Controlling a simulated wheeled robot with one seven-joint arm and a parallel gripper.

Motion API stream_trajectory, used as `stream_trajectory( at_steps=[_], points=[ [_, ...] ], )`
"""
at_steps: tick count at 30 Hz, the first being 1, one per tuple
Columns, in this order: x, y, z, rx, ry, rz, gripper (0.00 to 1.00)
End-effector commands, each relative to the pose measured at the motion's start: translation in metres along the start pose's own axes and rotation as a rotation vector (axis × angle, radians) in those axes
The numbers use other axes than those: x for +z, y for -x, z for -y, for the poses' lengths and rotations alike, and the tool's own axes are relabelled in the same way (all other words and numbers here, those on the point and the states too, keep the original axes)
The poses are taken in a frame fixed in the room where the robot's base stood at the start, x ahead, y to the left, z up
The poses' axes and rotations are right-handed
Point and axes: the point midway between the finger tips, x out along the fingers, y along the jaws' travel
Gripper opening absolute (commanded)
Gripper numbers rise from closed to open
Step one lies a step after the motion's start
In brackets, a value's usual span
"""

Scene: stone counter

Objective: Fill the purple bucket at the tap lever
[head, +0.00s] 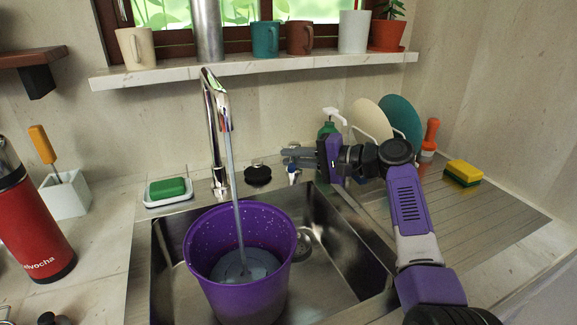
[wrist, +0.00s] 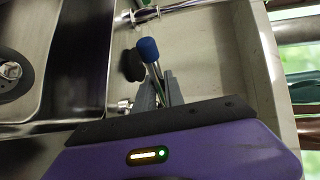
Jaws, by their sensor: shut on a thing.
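The purple bucket (head: 240,225) stands upright in the steel sink under the chrome tap (head: 212,130). A stream of water (head: 236,200) runs from the spout into it, and greyish water lies inside, below the rim. The tap lever (head: 292,177) is a short metal stem with a blue tip, behind the sink. It also shows in the wrist view (wrist: 149,52). My gripper (head: 290,157) reaches in from the right, and its fingers (wrist: 155,92) are shut on the lever in the wrist view. The fingers hide part of the stem.
A green soap in a dish (head: 167,196) lies left of the tap, and a black plug (head: 257,175) lies to its right. A soap bottle, plates (head: 400,120) and a sponge (head: 463,172) stand right. A red flask (head: 35,225) is at the left.

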Motion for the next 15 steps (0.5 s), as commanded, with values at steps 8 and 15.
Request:
stream_trajectory(
  at_steps=[8,15],
  points=[
    [-0.0017,0.0053,-0.0066,0.003,0.008,0.053,0.00],
    [-0.0008,0.0056,-0.0061,0.003,0.009,0.063,0.00]
  ],
)
